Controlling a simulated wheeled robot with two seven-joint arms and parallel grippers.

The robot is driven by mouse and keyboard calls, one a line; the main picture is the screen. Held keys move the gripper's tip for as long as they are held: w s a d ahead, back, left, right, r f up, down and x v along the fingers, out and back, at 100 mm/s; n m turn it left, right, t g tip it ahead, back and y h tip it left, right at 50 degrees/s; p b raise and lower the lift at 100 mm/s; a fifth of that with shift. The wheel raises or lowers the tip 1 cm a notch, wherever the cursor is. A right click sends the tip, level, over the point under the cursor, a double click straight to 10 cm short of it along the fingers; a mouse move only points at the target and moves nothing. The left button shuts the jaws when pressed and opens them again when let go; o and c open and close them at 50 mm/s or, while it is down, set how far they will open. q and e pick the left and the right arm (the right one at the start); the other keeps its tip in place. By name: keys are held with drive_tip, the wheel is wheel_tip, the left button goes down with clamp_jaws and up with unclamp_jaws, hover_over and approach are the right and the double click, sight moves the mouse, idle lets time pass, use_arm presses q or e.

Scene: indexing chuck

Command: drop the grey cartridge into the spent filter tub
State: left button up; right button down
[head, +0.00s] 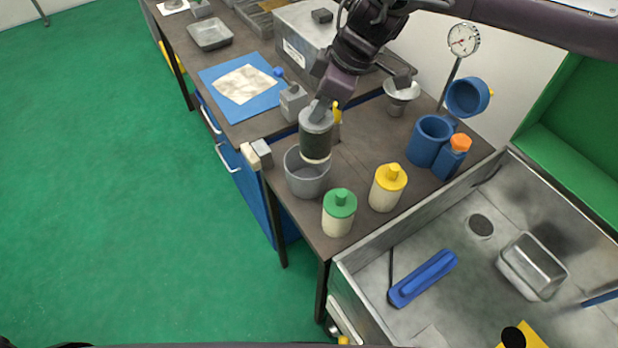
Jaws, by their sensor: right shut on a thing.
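My right gripper (320,106) reaches in from the upper right and is shut on the top of the grey cartridge (317,135). The cartridge has a grey cap, a dark body and a pale lower end, and hangs roughly upright. The spent filter tub, a round grey open container (306,187), stands near the bench's front edge. The cartridge's lower end overlaps the tub's opening, toward its back right; I cannot tell whether it is above or just inside the rim. The tub's inner floor is mostly hidden. My left gripper is out of view.
A green-capped cartridge (339,215) and a yellow-capped cartridge (387,190) stand right of the tub. Another yellow-topped item (337,115) is partly hidden behind the held cartridge. Blue holders (430,140), a dial gauge (463,40) and a metal sink (450,235) lie further right.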

drive_tip(key=shift+f+b, duration=0.6)
drive_tip(key=shift+f, duration=0.5)
drive_tip(key=c, duration=1.2)
unclamp_jaws()
drive_tip(key=b+v, duration=0.1)
drive_tip(key=v, duration=0.5)
drive_tip(key=shift+d+r, duration=0.15)
drive_tip(key=shift+r, duration=0.2)
drive_tip(key=shift+s+d+r+b, duration=0.1)
drive_tip(key=shift+d+r+b, duration=0.15)
drive_tip(key=shift+r, duration=0.3)
